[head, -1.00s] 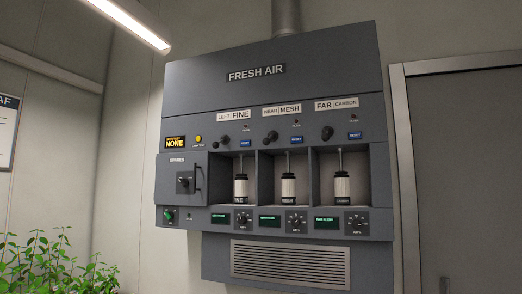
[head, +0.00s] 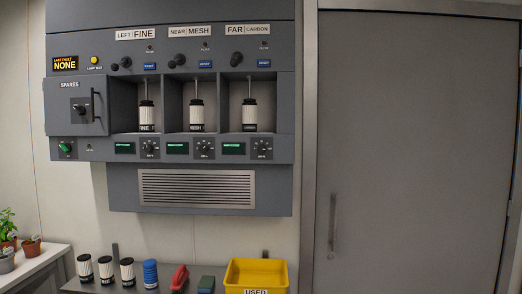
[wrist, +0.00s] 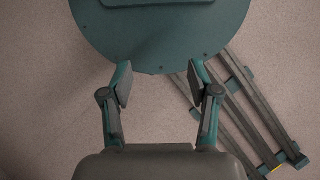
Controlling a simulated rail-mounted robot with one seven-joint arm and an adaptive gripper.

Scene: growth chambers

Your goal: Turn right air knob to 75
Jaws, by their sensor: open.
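The grey fresh-air panel (head: 170,100) hangs on the wall in the head view. Three air knobs with dial plates sit along its lower strip: the left one (head: 150,148), the middle one (head: 205,148) and the right air knob (head: 262,148). A small green display (head: 233,148) is just left of the right knob. The knob's pointer and scale are too small to read. My gripper (wrist: 160,85) shows only in the wrist view, open and empty, its fingers apart above the floor and away from the panel.
Below the panel, a shelf (head: 215,285) holds several black-and-white cartridges (head: 106,270), a blue cylinder (head: 150,274), a red item (head: 179,277) and a yellow bin (head: 256,272) marked USED. A grey door (head: 415,150) is at right. Potted plants (head: 8,228) stand at left.

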